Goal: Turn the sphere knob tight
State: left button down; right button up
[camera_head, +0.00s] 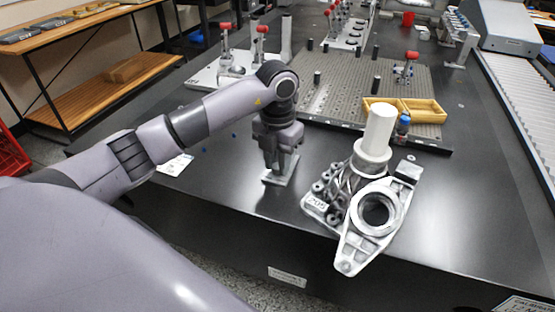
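My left arm reaches in from the left, and my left gripper (279,160) points straight down over a small grey metal block with a flat base (272,180) on the black table. The fingers are at the top of this block, and I cannot tell whether they touch it or how far apart they are. I cannot make out a sphere knob there; the gripper hides what is between its fingers. My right gripper is not in view.
A metal casting (352,248) with a white cylinder (377,130) stands right of the gripper. Behind are a grey perforated plate (340,92), a yellow tray (424,112), a small blue-topped item (404,121) and red-tipped clamps (411,56). The table's front left is clear.

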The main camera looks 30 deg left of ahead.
aim_at(277, 166)
pick_arm(q)
jog(key=shift+m, duration=1.6)
jog(key=c, duration=0.9)
grip_release()
jog(key=shift+r, duration=0.1)
notch_tip(277, 166, up, 7)
jog(key=shift+r+p, duration=0.1)
jog(key=shift+p, duration=0.45)
jog(key=shift+s, duration=0.1)
